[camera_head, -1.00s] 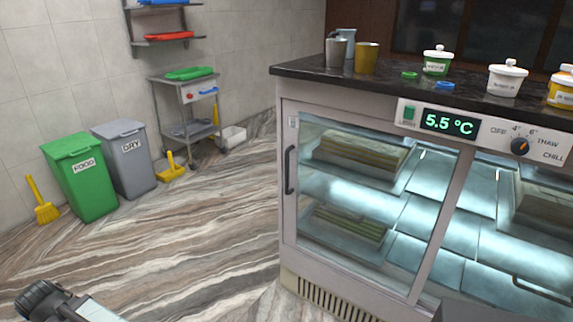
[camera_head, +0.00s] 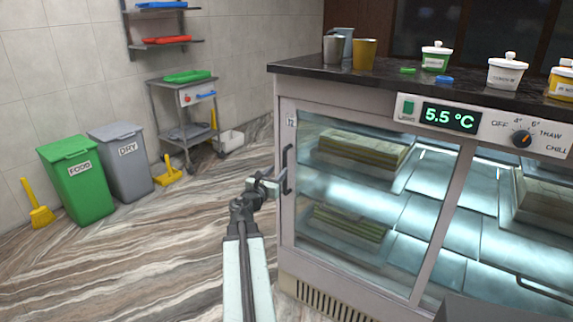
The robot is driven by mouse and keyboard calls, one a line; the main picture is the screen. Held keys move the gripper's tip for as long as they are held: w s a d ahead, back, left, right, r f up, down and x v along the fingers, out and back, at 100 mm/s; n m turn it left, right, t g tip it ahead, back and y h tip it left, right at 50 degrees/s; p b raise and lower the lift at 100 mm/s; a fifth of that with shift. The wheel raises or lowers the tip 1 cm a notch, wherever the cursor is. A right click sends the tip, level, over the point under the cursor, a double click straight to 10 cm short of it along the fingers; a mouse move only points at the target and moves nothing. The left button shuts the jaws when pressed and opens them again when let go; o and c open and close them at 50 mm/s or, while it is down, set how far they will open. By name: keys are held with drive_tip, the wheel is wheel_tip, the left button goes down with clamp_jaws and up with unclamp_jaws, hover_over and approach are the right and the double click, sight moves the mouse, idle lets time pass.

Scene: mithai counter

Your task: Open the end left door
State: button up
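The left glass door (camera_head: 365,229) of the chilled counter stands shut in its frame, with trays of food visible behind the glass. Its dark vertical handle (camera_head: 285,170) is on the left edge of the door. My gripper (camera_head: 277,182) is at the end of my arm, just left of the handle and close to its lower part. The fingers are small and dark here. I cannot tell whether they touch the handle or whether they are open or shut.
The counter top (camera_head: 390,82) holds metal cups and lidded tubs. A green bin (camera_head: 80,185) and a grey bin (camera_head: 125,165) stand at the left wall, near a steel trolley (camera_head: 185,110).

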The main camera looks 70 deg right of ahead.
sight(285, 164)
drive_tip(key=d, duration=0.7)
drive_tip(key=shift+s+d, duration=0.2)
drive_tip(key=shift+d, duration=0.15)
clamp_jaws()
idle(0.9)
